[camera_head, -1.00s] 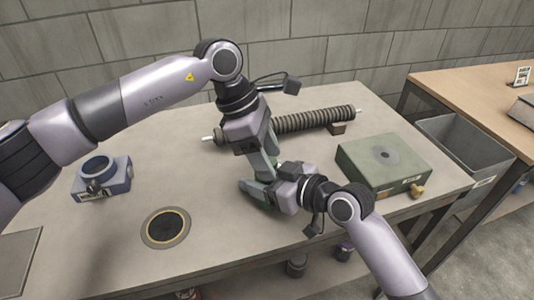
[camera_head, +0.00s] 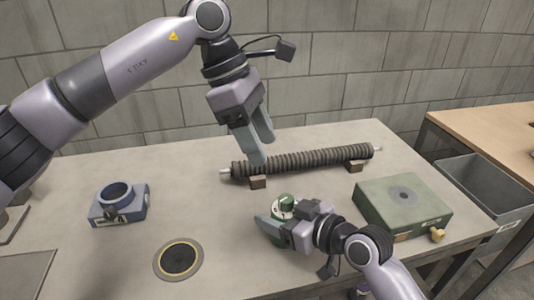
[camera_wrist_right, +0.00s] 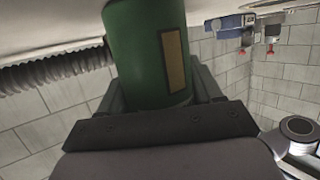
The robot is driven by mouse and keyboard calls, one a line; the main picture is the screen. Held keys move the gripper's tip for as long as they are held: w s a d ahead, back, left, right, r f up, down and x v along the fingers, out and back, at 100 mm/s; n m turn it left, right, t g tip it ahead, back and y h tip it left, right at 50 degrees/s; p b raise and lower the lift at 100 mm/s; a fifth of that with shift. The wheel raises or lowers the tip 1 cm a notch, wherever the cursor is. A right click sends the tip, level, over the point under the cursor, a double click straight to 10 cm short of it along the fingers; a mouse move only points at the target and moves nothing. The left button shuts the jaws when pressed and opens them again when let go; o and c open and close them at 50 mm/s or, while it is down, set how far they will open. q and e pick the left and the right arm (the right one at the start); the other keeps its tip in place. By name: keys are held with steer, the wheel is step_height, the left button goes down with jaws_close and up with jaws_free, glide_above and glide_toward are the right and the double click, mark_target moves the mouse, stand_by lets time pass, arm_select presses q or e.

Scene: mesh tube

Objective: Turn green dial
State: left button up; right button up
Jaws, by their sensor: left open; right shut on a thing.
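A green cylinder with a green dial (camera_head: 286,203) on a pale top stands upright on the grey table, in front of the ribbed tube. My right gripper (camera_head: 280,224) is shut on the cylinder's body from the right and front. In the right wrist view the green cylinder (camera_wrist_right: 140,40), with a tan label, fills the space between the fingers. My left gripper (camera_head: 263,147) is open and empty, above and behind the dial, clear of it. Its fingers point down and overlap the ribbed tube in the picture; the dial's top is in plain view.
A dark ribbed tube (camera_head: 310,160) lies on brown blocks behind the dial. A green box (camera_head: 405,205) with a brass knob stands right. A blue fixture (camera_head: 118,205) with a ring stands left. A black disc with a yellow rim (camera_head: 178,259) lies front left. The table between is bare.

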mark_target(284, 198)
arm_select(q)
steer(key=shift+r, duration=0.1)
steer(key=c, duration=0.3)
steer(key=shift+a, duration=0.1)
steer(key=shift+f, duration=0.25)
steer(key=x, duration=1.1)
steer(key=shift+f, duration=0.35)
jaws_close()
